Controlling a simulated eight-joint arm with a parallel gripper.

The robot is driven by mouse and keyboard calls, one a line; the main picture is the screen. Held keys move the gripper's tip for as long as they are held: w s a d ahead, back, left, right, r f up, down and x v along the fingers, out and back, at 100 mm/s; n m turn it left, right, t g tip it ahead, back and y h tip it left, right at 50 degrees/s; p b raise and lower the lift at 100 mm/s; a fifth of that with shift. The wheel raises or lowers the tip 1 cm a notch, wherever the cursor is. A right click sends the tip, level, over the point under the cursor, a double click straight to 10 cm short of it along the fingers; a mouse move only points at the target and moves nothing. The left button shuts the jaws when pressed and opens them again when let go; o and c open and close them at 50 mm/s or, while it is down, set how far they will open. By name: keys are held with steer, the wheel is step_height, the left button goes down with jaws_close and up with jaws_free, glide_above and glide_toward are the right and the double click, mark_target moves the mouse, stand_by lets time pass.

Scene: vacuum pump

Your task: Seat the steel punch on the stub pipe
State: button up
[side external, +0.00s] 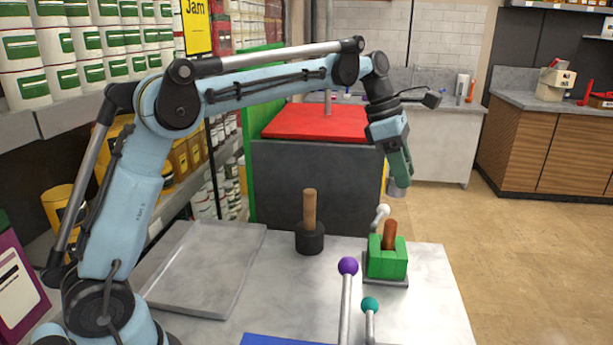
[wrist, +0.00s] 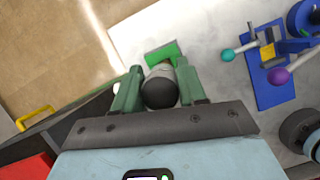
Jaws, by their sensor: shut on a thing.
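The steel punch (side external: 397,190) is a grey cylinder hanging below my gripper (side external: 401,172) in the side view, well above the worktop. In the wrist view my gripper (wrist: 160,76) has its two green fingers shut on the steel punch (wrist: 159,92), whose dark round end faces the camera. The stub pipe looks to be the copper-brown cylinder (side external: 389,234) standing in the green block (side external: 387,262). It is apart from the punch, below it in the side view. In the wrist view part of the green block (wrist: 166,53) shows past the fingers; the punch hides the pipe.
A black-headed mallet (side external: 310,239) stands handle up left of the block. Levers with purple (side external: 348,265), teal (side external: 370,304) and white (side external: 382,211) knobs rise nearby. A grey tray (side external: 205,265) lies left. A red-topped cabinet (side external: 310,122) stands behind.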

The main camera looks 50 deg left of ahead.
steer(key=shift+f, duration=2.8)
steer(key=shift+f, duration=1.4)
stand_by(0.4)
steer(key=o, duration=1.3)
steer(key=shift+r, duration=0.1)
steer(key=shift+r, duration=4.4)
